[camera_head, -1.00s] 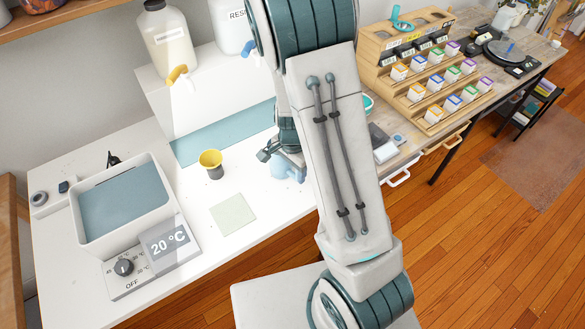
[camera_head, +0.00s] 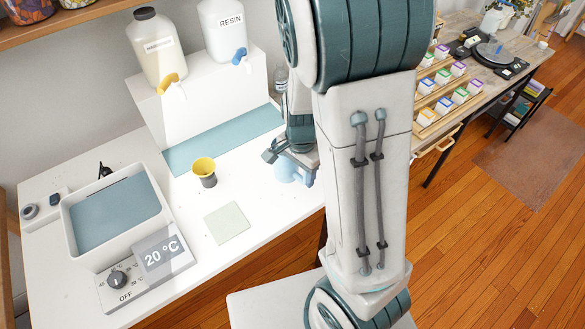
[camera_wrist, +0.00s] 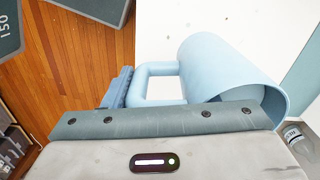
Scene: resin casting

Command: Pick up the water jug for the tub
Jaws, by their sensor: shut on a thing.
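The light blue water jug (camera_wrist: 225,75) fills the right of the wrist view, its handle (camera_wrist: 155,85) pointing left to my gripper. In the head view the jug (camera_head: 289,171) shows only partly, below my gripper (camera_head: 274,157) and beside my arm. My gripper is shut on the jug's handle; its blue finger (camera_wrist: 117,88) shows there. I cannot tell whether the jug's base touches the table. The white tub (camera_head: 112,253) with blue water stands at the table's left, well away from the jug.
A yellow-rimmed cup (camera_head: 204,171) and a pale square mat (camera_head: 227,223) lie between tub and jug. Behind are a blue mat (camera_head: 215,140), a hardener container (camera_head: 157,48) and a resin container (camera_head: 222,30) on a white riser. A bottle (camera_head: 281,80) stands close behind my arm.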

